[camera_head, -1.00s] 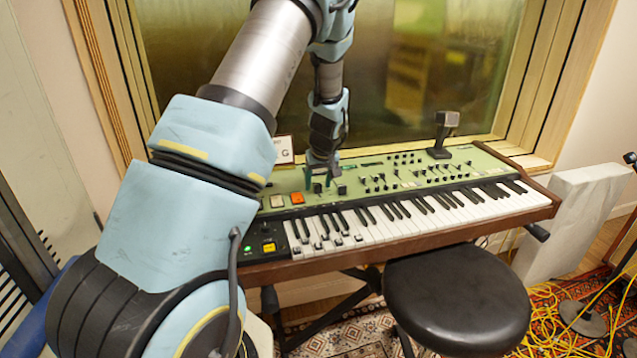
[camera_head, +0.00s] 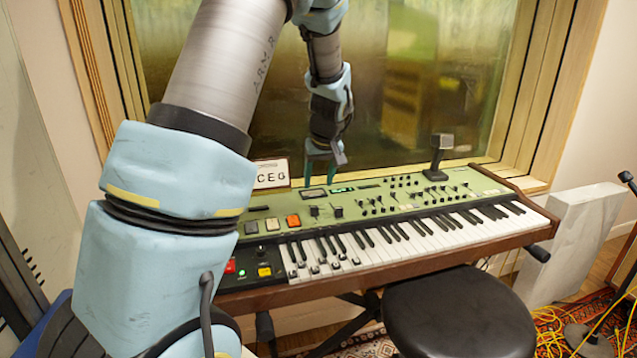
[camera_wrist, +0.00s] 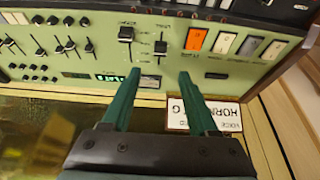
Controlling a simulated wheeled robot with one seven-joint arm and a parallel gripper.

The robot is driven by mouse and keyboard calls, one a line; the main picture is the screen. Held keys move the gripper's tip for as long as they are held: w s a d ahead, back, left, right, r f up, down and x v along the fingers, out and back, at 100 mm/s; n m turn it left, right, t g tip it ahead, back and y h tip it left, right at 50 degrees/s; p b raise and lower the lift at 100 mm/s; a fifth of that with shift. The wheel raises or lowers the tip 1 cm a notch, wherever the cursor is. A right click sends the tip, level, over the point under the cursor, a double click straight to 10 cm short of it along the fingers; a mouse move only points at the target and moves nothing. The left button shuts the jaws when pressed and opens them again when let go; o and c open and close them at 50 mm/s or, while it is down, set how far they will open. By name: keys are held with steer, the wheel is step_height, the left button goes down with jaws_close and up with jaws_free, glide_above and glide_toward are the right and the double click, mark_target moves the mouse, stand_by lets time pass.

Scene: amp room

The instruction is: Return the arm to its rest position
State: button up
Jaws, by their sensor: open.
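My gripper (camera_head: 324,172) is above the back left part of the keyboard's green panel, near the window, in the head view. In the wrist view my gripper (camera_wrist: 160,80) shows two green fingers apart with nothing between them. The arm reaches up from the lower left and bends down at the top toward the keyboard. The keyboard (camera_head: 400,245) has a wooden case and a green control panel (camera_head: 350,208) with sliders, knobs and coloured switches. The panel also shows in the wrist view (camera_wrist: 100,55), with an orange switch and a lit display.
A lettered white card (camera_head: 271,174) stands behind the panel at the left. A black microphone-like object (camera_head: 438,155) stands at its back right. A black stool (camera_head: 460,312) is in front. A window (camera_head: 430,80) lies behind. A white block (camera_head: 575,235) and yellow cables (camera_head: 553,335) are at the right.

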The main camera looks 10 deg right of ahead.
steer(key=s+a+m+g+p, duration=0.1)
steer(key=s+a, duration=0.8)
steer(key=s, duration=0.2)
steer(key=s+a+r+m+g, duration=0.1)
steer(key=s+a, duration=0.8)
steer(key=s, duration=0.2)
steer(key=shift+r+m+g+h+p, duration=0.15)
steer(key=shift+m+g+h+p, duration=0.25)
stand_by(1.4)
